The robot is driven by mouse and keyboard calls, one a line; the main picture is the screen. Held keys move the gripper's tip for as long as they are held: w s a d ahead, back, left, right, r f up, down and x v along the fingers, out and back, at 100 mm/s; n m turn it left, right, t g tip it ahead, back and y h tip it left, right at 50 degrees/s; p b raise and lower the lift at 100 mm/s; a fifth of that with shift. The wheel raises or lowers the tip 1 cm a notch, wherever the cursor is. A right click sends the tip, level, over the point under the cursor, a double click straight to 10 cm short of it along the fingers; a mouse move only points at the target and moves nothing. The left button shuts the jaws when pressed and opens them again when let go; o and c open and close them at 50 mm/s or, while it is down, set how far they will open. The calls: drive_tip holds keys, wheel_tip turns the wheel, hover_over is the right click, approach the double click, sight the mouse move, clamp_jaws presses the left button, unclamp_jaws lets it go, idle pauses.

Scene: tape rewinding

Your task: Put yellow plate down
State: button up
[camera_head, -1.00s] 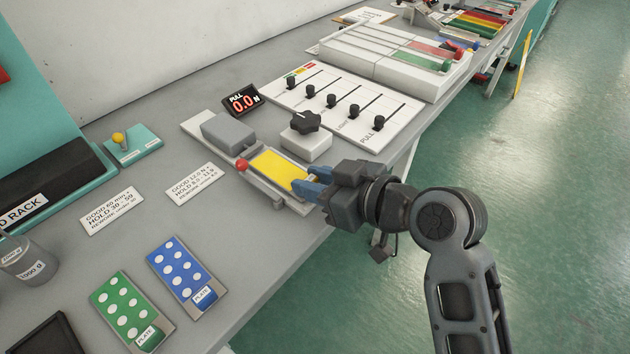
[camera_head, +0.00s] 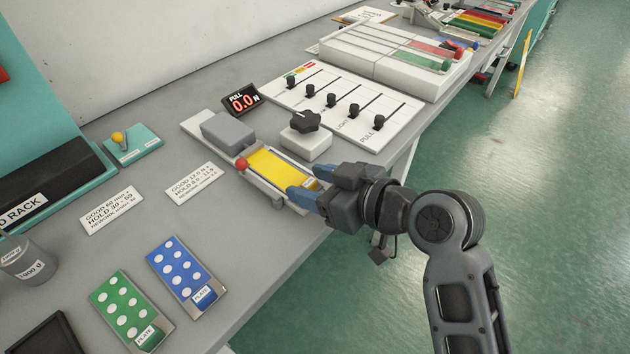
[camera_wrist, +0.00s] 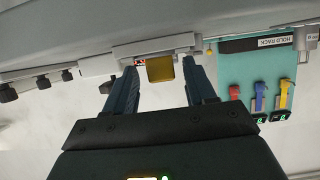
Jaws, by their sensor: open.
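The yellow plate (camera_head: 277,168) lies flat in the shallow bed of the pull tester (camera_head: 229,131) near the table's front edge. Its near right end is partly hidden by my gripper (camera_head: 304,184) in the head view. My gripper is open, its blue-grey fingers at that end of the plate. In the wrist view the yellow plate (camera_wrist: 160,69) shows between and beyond the two spread fingers (camera_wrist: 160,88), apart from both.
A red-knobbed lever (camera_head: 242,164) stands beside the plate. A black dial on a white block (camera_head: 306,138) and a slider panel (camera_head: 340,104) lie behind. Blue (camera_head: 184,272) and green (camera_head: 131,310) plates lie at front left. The display (camera_head: 242,99) reads 0.0 N.

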drive_tip(key=v, duration=1.2)
drive_tip(key=shift+b, duration=0.3)
drive_tip(key=s+d+f+m+t+h, duration=0.4)
drive_tip(key=s+d+f+m+h, duration=0.35)
drive_tip(key=s+d+f, duration=0.3)
drive_tip(key=s+d+r+m+t+h, duration=0.1)
drive_tip(key=s+r, duration=0.1)
drive_tip(key=s, duration=0.8)
drive_tip(key=s+d+r+m+t+h, duration=0.1)
drive_tip(key=s+d+r+m+h, duration=0.1)
drive_tip(key=s, duration=0.8)
drive_tip(key=shift+d+r+t, duration=0.3)
drive_tip(key=shift+d+r, duration=0.05)
drive_tip(key=shift+r, duration=0.4)
